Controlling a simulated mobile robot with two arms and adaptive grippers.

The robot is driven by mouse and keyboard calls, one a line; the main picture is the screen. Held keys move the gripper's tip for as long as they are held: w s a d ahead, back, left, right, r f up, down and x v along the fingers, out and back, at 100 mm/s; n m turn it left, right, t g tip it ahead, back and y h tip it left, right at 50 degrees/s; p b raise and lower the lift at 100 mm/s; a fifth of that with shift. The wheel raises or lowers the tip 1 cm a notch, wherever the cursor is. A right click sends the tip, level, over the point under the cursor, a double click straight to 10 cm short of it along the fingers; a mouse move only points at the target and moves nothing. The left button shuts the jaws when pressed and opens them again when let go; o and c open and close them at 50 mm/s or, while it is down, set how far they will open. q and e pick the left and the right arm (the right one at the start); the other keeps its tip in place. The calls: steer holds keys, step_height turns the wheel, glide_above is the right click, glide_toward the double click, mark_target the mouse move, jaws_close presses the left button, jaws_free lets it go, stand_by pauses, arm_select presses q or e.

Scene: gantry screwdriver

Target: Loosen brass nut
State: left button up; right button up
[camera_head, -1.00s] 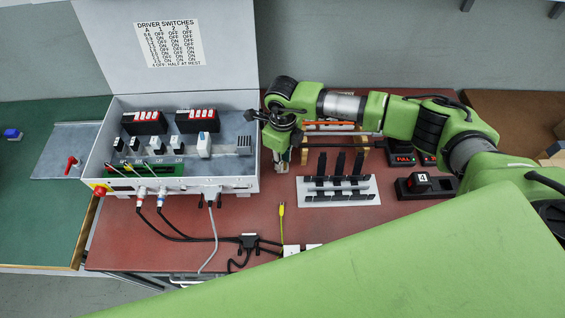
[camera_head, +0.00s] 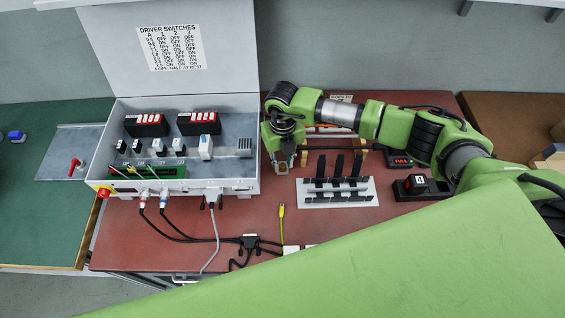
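I cannot make out the brass nut; it is hidden or too small to tell. My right gripper (camera_head: 283,162) points down just right of the open control box (camera_head: 178,184), low over the red-brown bench. A small pale part shows at its fingertips, but I cannot tell whether they hold it or whether they are open. A frame with orange-red bars (camera_head: 335,129) stands behind the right arm and is partly covered by it. A yellow-handled slim tool or plug (camera_head: 281,224) lies on the bench in front of the gripper. My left gripper is not in view.
A white plate with black racks (camera_head: 338,197) stands right of the gripper. A black block marked 4 (camera_head: 417,184) and a unit with a red display (camera_head: 401,161) lie farther right. Cables (camera_head: 214,235) hang before the box. Bare bench (camera_head: 245,213) shows between.

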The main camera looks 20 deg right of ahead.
steer(key=m+p, duration=0.2)
steer(key=m, duration=0.3)
steer(key=shift+r+m, duration=0.15)
steer(key=shift+m, duration=0.15)
steer(key=shift+m+p, duration=0.35)
steer(key=shift+m, duration=0.65)
steer(key=shift+m+p, duration=0.55)
steer(key=shift+m, duration=0.35)
steer(key=m+p, duration=0.1)
steer(key=m, duration=0.2)
steer(key=shift+m+p, duration=0.4)
steer(key=shift+m, duration=1)
steer(key=shift+c, duration=0.5)
